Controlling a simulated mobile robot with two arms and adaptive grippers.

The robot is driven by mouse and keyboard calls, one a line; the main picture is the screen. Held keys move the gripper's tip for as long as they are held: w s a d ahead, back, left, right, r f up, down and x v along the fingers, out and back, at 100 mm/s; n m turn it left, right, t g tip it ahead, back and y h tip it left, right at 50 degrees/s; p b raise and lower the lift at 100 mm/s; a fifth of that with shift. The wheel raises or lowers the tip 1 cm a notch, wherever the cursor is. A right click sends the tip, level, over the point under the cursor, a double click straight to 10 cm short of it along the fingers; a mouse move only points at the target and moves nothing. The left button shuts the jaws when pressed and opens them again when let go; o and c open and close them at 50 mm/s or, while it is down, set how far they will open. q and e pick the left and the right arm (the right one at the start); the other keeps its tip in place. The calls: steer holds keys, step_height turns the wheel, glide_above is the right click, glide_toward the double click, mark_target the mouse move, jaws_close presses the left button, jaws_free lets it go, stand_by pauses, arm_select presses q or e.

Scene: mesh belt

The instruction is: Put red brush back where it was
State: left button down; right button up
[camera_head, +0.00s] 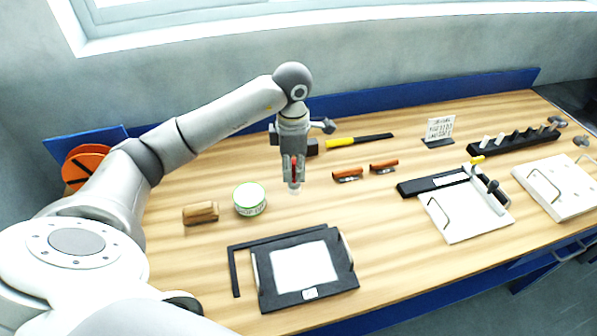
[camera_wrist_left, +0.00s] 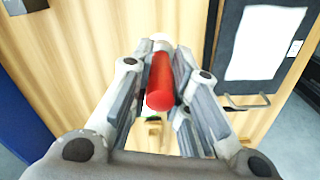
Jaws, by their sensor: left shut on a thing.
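My left gripper (camera_head: 293,180) is shut on the red brush (camera_head: 294,166) above the left-middle of the wooden bench. It points down, with the brush upright between its fingers. In the left wrist view the red handle (camera_wrist_left: 160,82) lies between the two fingers (camera_wrist_left: 160,100), with a pale tip beyond it. The fingers hide part of the brush. I cannot tell whether its lower end touches the bench. My right gripper is not in view.
Two brown-handled tools (camera_head: 347,175) lie to the right, with a yellow-handled tool (camera_head: 342,143) behind. A round tin (camera_head: 250,199) and a wooden block (camera_head: 200,213) stand to the left. A black-framed board (camera_head: 346,276) lies in front. Bare wood separates them.

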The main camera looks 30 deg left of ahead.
arm_select(q)
steer(key=w+f+p, duration=0.2)
steer(key=f, duration=0.1)
steer(key=w+f+p, duration=0.1)
steer(key=f, duration=0.1)
steer(key=shift+a+f, duration=0.2)
steer(key=shift+a, duration=0.2)
steer(key=shift+f, duration=0.6)
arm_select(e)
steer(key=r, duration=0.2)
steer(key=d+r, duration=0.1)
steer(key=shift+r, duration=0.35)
arm_select(q)
steer(key=shift+f, duration=0.1)
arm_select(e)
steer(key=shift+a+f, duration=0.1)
arm_select(q)
steer(key=shift+f, duration=0.15)
steer(key=c, duration=1.4)
jaws_free()
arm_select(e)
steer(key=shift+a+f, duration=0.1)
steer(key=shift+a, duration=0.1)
